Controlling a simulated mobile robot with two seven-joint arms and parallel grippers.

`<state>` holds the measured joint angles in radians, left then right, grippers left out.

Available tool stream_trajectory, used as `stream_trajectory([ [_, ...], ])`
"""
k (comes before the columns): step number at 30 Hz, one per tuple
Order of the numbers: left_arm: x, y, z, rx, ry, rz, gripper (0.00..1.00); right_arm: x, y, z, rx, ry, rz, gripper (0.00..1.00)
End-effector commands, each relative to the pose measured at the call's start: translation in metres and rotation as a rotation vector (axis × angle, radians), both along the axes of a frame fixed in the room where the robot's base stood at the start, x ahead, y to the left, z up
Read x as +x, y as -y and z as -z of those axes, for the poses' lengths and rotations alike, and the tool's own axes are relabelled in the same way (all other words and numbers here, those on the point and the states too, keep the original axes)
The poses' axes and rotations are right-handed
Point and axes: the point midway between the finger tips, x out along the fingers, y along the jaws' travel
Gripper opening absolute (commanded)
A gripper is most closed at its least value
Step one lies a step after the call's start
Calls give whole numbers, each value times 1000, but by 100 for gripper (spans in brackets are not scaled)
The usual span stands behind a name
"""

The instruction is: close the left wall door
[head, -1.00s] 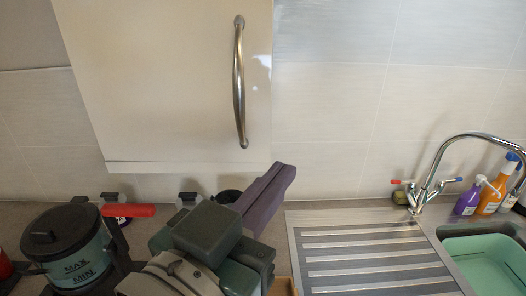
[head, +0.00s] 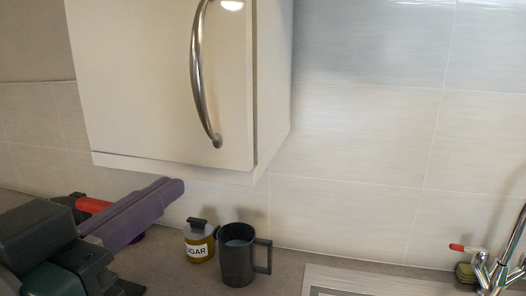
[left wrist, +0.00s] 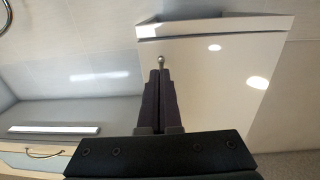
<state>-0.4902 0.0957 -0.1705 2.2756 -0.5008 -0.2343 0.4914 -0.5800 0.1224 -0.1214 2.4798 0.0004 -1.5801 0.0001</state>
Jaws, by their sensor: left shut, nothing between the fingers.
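The left wall door (head: 150,80) is a glossy cream panel with a curved metal handle (head: 198,75) near its right edge. It lies nearly flush with the front of its cabinet (head: 272,85); a thin dark line shows at the lower right edge, and I cannot tell whether it is fully shut. My left gripper (head: 175,187), with purple fingers, is shut and empty just below the door's bottom edge. In the left wrist view, its fingers (left wrist: 160,78) point toward the handle's end (left wrist: 161,61), in front of the glossy panel (left wrist: 215,75). My right gripper is not in view.
A sugar jar (head: 199,242) and a dark mug (head: 237,262) stand on the counter below the cabinet. A red-handled item (head: 92,205) is partly hidden behind my left arm. A tap (head: 497,270) is at the right. The tiled wall right of the cabinet is clear.

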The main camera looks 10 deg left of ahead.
Motion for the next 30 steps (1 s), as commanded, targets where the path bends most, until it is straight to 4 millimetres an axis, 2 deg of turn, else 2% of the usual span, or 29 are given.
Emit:
stream_trajectory([
  [1, 11, 1, -5, 2, 4, 1, 0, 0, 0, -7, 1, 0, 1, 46],
  [6, 46, 4, -4, 0, 3, 0, 0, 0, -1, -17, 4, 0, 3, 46],
  [12, 77, 7, -3, -2, 1, 0, 0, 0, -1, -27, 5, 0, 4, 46],
  [18, 91, 8, -1, -1, 0, 0, 0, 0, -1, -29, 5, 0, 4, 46],
  [30, 94, 8, 0, -1, 0, 0, 0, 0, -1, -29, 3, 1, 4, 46],
])
